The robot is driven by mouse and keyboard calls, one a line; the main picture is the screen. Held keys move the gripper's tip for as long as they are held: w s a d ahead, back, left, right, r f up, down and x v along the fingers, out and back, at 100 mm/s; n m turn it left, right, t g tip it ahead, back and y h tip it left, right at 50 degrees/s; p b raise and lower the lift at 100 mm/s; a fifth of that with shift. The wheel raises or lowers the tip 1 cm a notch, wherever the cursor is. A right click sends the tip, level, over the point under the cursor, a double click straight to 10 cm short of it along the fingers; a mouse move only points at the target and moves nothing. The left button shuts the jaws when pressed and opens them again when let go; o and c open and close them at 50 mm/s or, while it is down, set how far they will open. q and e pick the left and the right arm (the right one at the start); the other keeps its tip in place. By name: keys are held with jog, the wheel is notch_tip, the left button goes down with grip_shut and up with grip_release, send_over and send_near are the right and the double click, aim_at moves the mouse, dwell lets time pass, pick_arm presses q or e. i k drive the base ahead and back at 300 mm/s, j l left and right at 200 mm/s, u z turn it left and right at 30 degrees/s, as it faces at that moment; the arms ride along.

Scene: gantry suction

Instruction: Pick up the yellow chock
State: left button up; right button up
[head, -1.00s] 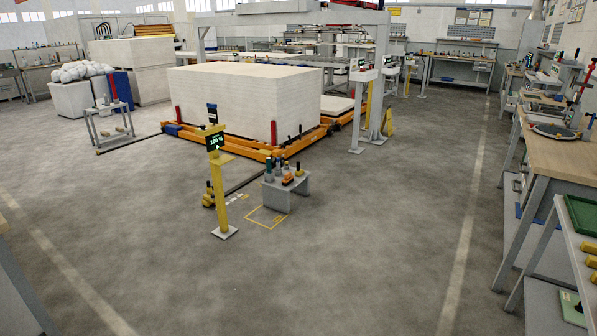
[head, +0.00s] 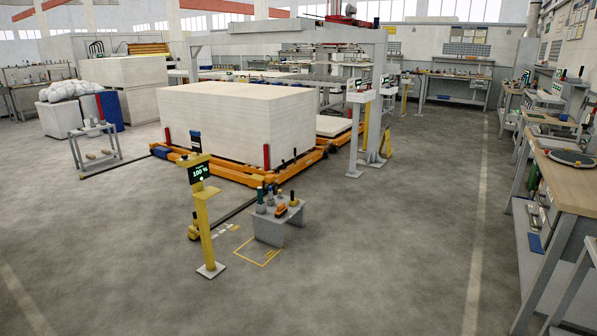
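A small yellow block (head: 194,229) sits on the floor just left of the yellow post with the display, partly hidden by that post. It looks like a chock, but it is too small to be sure. Another yellow piece (head: 388,148) stands on the floor by the gantry's right leg. A small yellow item with a dark top (head: 293,200) stands on the low grey stool. Neither of my grippers is in view.
The yellow post (head: 206,235) and the grey stool (head: 267,227) with bottles and an orange item stand mid-floor. Behind them is an orange lift frame (head: 215,178) under a large board stack (head: 225,120). Benches (head: 575,180) line the right. The front floor is clear.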

aim_at(293, 200)
jog(key=i+z, duration=0.1)
jog(key=i, duration=2.35)
